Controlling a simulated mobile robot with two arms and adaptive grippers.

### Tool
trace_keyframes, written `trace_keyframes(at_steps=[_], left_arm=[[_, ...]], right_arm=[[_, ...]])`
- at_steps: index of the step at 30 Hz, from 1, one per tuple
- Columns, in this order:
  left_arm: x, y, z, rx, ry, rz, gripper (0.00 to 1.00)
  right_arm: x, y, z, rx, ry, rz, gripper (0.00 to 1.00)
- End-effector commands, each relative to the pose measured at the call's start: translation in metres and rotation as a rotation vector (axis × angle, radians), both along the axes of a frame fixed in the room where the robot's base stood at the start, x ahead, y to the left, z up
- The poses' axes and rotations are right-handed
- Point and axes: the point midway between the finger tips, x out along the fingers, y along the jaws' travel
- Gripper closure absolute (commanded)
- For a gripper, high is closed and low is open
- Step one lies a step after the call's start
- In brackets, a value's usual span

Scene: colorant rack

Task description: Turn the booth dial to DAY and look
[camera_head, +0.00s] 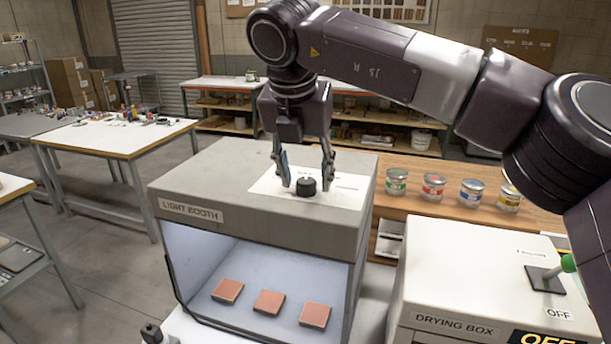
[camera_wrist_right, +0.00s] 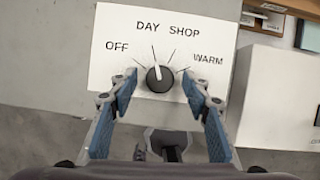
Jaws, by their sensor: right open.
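The light booth (camera_head: 185,190) is a grey box with a lit, bluish-white interior. Three reddish-brown square samples (camera_head: 268,303) lie inside it. The black dial (camera_head: 306,187) sits on a white label plate (camera_head: 345,190) on the booth's top. In the right wrist view, the white pointer of the dial (camera_wrist_right: 160,79) points up, toward the DAY mark; OFF, SHOP and WARM are also printed. My right gripper (camera_head: 306,174) is open, pointing down, with one finger on each side of the dial and visible gaps between. My left gripper is not in view.
A drying box (camera_head: 450,270) with a green-knobbed lever and OFF signs stands at the right. Several paint cans (camera_head: 433,187) stand on a wooden bench behind it. A worktable (camera_head: 110,140) with small items is at the left, with open floor before it.

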Motion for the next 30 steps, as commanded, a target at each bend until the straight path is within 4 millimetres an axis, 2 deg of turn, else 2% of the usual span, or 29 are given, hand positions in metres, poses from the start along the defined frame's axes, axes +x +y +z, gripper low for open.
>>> trace_keyframes(at_steps=[5, 12, 16, 21, 30], left_arm=[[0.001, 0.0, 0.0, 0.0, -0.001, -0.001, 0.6], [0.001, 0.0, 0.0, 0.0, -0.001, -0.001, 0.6], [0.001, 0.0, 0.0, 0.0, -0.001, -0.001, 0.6], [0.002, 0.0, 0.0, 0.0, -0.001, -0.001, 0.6], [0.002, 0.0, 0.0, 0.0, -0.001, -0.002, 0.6]], right_arm=[[-0.01, 0.003, 0.027, 0.002, -0.004, 0.001, 0.56], [-0.029, 0.008, 0.074, 0.001, -0.003, -0.001, 0.56], [-0.037, 0.009, 0.093, 0.001, -0.002, -0.001, 0.56], [-0.042, 0.01, 0.105, 0.0, 0.0, 0.001, 0.56], [-0.043, 0.01, 0.107, 0.0, 0.001, 0.001, 0.56]])
